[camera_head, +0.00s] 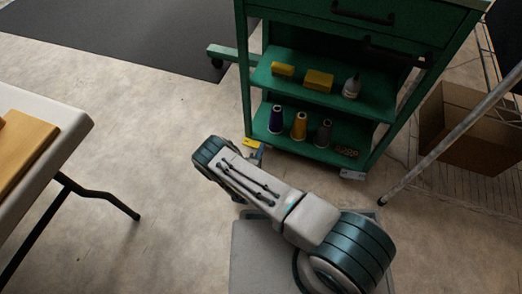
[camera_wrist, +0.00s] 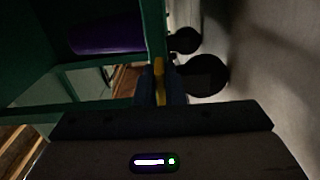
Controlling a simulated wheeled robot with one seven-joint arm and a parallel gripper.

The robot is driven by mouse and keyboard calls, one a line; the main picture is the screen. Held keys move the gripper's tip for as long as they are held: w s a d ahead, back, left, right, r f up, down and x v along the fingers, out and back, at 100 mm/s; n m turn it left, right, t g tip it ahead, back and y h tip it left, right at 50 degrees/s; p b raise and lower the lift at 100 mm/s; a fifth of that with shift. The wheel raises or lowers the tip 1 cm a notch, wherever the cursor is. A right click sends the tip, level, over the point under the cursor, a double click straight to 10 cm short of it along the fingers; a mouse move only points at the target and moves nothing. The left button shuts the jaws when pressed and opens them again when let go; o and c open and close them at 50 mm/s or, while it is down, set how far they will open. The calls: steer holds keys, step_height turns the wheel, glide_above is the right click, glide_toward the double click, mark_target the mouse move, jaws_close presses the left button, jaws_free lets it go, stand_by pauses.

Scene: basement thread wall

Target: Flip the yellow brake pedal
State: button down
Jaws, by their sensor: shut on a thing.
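The yellow brake pedal (camera_head: 251,143) sits low at the front left corner of the green cart (camera_head: 243,75), close to the floor. In the wrist view the yellow pedal (camera_wrist: 159,68) shows as a narrow strip between my fingers. My gripper (camera_wrist: 160,85) is shut on the pedal, with a dark finger on each side of it. In the head view my gripper (camera_head: 256,156) is mostly hidden behind my arm, and its tip is at the pedal. Dark caster wheels (camera_wrist: 205,75) are just right of the fingers in the wrist view.
Yellow boxes (camera_head: 318,80) lie on the shelf above. A white table (camera_head: 75,118) stands left, a cardboard box (camera_head: 468,125) right. Floor between table and cart is clear.

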steer(key=n, duration=0.1)
steer(key=r+n, duration=0.1)
steer(key=n, duration=0.1)
steer(key=shift+w+a, duration=0.1)
steer(key=c, duration=1.5)
jaws_free()
steer(key=p+v, duration=0.5)
steer(key=v, duration=0.8)
steer(key=shift+s+a, duration=0.1)
steer(key=shift+s, duration=0.3)
